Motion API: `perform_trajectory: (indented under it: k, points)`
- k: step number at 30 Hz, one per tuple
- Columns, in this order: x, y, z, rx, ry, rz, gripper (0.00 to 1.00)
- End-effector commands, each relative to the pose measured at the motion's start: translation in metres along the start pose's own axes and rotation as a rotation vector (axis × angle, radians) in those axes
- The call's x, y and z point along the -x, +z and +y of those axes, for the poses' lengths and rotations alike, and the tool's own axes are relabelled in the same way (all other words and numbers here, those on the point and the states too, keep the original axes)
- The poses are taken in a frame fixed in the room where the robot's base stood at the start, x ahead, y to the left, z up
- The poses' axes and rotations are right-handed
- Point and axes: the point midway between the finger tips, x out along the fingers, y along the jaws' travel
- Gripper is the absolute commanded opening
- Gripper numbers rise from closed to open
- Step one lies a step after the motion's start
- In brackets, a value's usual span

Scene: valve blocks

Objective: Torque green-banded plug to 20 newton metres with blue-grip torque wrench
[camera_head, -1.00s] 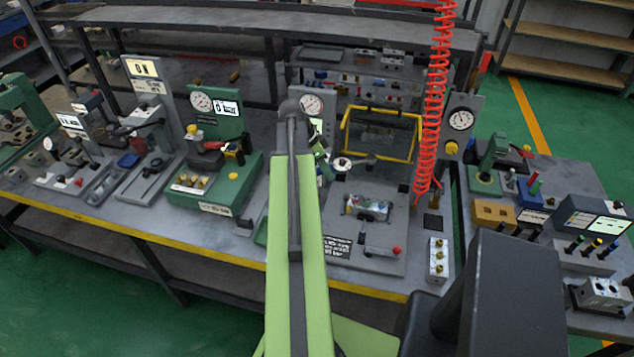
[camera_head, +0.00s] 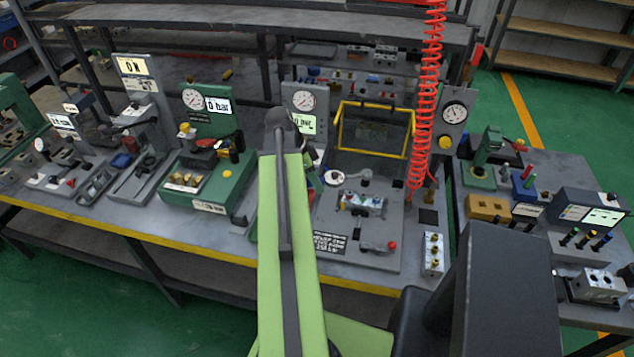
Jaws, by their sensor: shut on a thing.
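My green arm link hides my gripper, so its jaws do not show. The arm's elbow end is in front of the middle of the bench. A small valve block (camera_head: 361,202) sits in a fixture on a grey plate (camera_head: 338,222), just right of my arm. Its plugs are too small for me to make out a green band. On the right table, several dark-handled tools stand in a grey rack (camera_head: 563,252). One has a blue top (camera_head: 603,241), beside a yellow and a green one. I cannot tell which is the torque wrench.
A red coiled hose (camera_head: 428,95) hangs right of a yellow-framed guard (camera_head: 375,130). A white block with brass fittings (camera_head: 433,254) stands at the bench's front. A tester with a lit display (camera_head: 603,217) is on the right table. A green press (camera_head: 485,160) stands behind.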

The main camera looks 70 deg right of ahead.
Motion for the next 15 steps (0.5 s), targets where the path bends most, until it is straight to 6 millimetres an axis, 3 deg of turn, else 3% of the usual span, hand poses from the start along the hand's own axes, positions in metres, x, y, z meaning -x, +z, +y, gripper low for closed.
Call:
perform_trajectory:
  k: [9,15]
  points:
    - [-0.033,0.013,-0.006,-0.001,0.001,0.001,0.0]
    - [-0.041,0.017,-0.007,-0.001,0.001,0.001,0.0]
